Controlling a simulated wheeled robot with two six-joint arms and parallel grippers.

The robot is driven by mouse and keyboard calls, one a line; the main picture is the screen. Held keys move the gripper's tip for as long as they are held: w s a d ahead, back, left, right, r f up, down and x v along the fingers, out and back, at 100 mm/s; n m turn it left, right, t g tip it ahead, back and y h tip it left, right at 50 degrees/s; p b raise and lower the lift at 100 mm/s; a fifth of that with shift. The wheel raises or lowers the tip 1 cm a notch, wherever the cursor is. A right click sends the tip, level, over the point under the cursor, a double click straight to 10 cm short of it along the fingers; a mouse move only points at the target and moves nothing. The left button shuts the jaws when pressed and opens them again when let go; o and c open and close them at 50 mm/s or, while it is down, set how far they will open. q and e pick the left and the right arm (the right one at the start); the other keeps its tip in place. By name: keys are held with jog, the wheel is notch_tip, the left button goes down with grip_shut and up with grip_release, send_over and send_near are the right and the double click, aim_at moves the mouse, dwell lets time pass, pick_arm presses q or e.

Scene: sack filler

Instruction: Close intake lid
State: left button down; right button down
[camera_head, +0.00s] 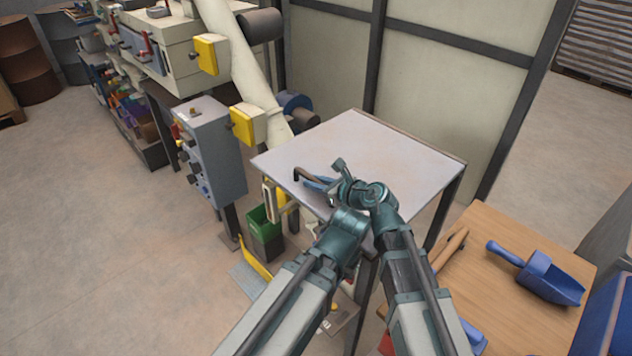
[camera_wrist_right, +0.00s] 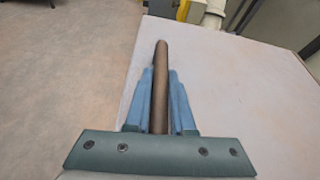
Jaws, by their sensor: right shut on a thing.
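A flat grey panel (camera_head: 365,150) with a thin rim, which looks like the intake lid, lies level on dark legs in the head view; I cannot tell if it is hinged. A dark bar handle (camera_head: 308,175) stands at its near left edge. My right gripper (camera_head: 320,184) is at that edge, with its blue fingers on the handle. In the right wrist view, the fingers (camera_wrist_right: 160,105) are shut on both sides of the brown bar (camera_wrist_right: 161,75), with the grey surface (camera_wrist_right: 225,90) around it. My left arm comes in from the lower left, but its gripper is hidden.
A grey control box (camera_head: 210,150) and a slanted cream pipe (camera_head: 245,65) stand to the left. A wooden table (camera_head: 535,315) with a blue scoop (camera_head: 545,275) is at the right. Open floor (camera_head: 90,220) lies at the left.

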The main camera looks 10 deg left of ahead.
pick_arm(q)
jog(key=shift+s+f+b, duration=0.15)
jog(key=shift+f+b, duration=0.2)
jog(key=shift+f, duration=0.25)
pick_arm(e)
jog(key=shift+s+f, duration=0.1)
jog(key=shift+f, duration=0.6)
jog(key=c, duration=0.8)
grip_release()
jog(key=shift+o, duration=0.2)
jog(key=shift+s+d+r+p, duration=0.35)
jog(key=shift+d, duration=0.15)
jog(key=p+v, duration=0.2)
jog(key=v, duration=0.4)
pick_arm(q)
notch_tip(320, 180, up, 3)
jog(key=shift+f, duration=0.1)
